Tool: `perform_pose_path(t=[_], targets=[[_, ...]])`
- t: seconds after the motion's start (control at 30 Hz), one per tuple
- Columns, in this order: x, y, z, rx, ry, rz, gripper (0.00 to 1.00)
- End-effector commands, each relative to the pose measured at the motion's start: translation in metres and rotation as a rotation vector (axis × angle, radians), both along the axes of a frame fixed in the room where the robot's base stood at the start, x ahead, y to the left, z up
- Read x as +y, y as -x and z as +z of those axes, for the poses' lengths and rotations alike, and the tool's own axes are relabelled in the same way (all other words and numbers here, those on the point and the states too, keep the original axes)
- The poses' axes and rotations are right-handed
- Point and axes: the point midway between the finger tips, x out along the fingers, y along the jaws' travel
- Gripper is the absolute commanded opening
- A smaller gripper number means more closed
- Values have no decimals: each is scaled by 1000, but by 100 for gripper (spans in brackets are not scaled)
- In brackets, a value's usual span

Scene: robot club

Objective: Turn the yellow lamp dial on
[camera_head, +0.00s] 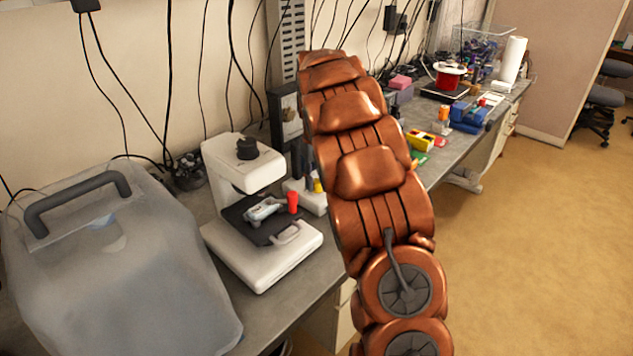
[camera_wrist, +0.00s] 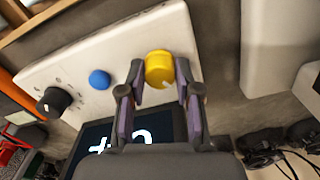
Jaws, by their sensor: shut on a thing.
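The yellow lamp dial (camera_wrist: 158,68) is a round knob on a white panel (camera_wrist: 65,68) in the wrist view. A small pale mark shows near its lower edge. My gripper (camera_wrist: 159,76) is shut on the dial, with one finger on its left side and one on its right. In the head view my copper-coloured arm reaches away along the bench, and neither my gripper nor its hold on the dial can be made out there.
A blue knob (camera_wrist: 99,79) and a black knob (camera_wrist: 54,101) sit left of the dial. A dark screen with white marks (camera_wrist: 125,143) lies below it. In the head view a white microscope-like device (camera_head: 262,258) and a large grey translucent container (camera_head: 120,270) stand left of my arm.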

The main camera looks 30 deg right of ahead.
Motion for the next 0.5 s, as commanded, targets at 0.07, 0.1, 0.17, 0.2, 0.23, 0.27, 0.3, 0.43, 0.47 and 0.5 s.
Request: perform_pose_path(t=[0.07, 0.1, 0.17, 0.2, 0.23, 0.27, 0.3, 0.43, 0.47, 0.5], targets=[[1, -1, -2, -2, -1, -71, 0], [1, -1, -2, -2, -1, -110, 0], [1, -1, -1, -2, -1, -167, 0], [1, -1, -2, -2, -2, -205, 0], [1, -1, -2, -1, -1, -233, 0], [1, -1, -2, -1, 0, -262, 0], [1, -1, -1, -1, 0, -299, 0], [1, 0, -1, 0, -1, -424, 0], [1, 0, -1, 0, -1, -452, 0], [1, 0, -1, 0, -1, -490, 0]])
